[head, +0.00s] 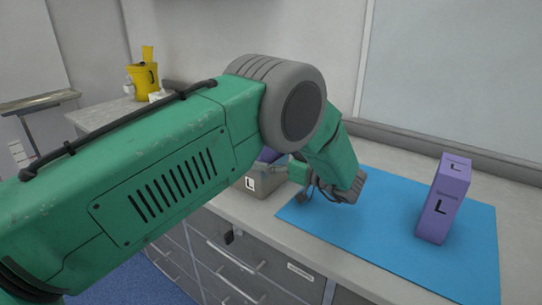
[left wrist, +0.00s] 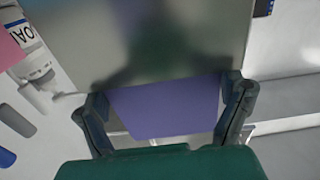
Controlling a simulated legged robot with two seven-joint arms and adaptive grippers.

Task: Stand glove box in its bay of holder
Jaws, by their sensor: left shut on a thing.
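A purple box is between the fingers of my left gripper (left wrist: 165,92), which is shut on it; in the left wrist view its purple face (left wrist: 168,108) fills the gap between the fingers. In the head view a small part of this purple box (head: 268,155) shows beside my arm, above the grey holder (head: 262,182) with a white L label. My arm hides most of both, so I cannot tell how far the box is inside a bay. A broad grey panel (left wrist: 140,35), seemingly the holder, lies beyond the box in the left wrist view. My right gripper is not in view.
Another purple box (head: 443,200) marked L stands upright on the blue mat (head: 380,220) at the right. The mat is otherwise clear. A yellow container (head: 143,80) stands on the far counter. A white bottle (left wrist: 38,70) shows at the left wrist view's left.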

